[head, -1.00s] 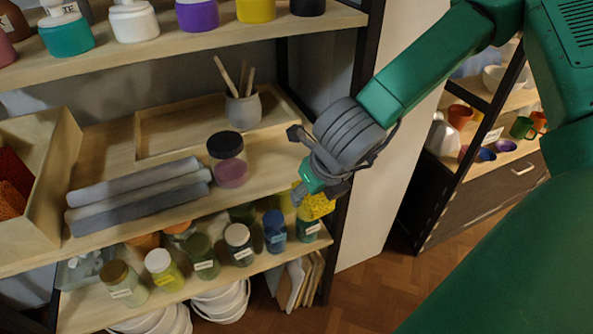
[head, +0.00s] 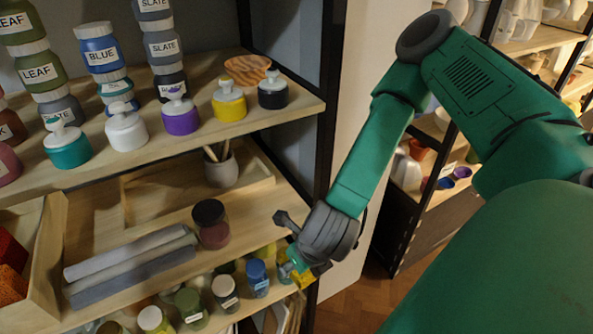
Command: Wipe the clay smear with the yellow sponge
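My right gripper (head: 297,262) hangs at the front right end of the middle shelf board (head: 240,252). The yellow sponge (head: 303,281) shows just below its fingers, partly hidden by them. The fingers appear closed on the sponge, though their tips are hard to see. The sponge is close to the shelf's front edge, beside the right end of the lower row of jars. I cannot make out a clay smear in this view. My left gripper is not in view.
A dark-lidded jar (head: 212,223), grey rolls (head: 130,266) and a wooden tray (head: 130,186) with a tool cup (head: 221,170) occupy the middle shelf. Several lidded pots, including a yellow one (head: 229,104), line the shelf above. A black post (head: 326,140) stands at the right end.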

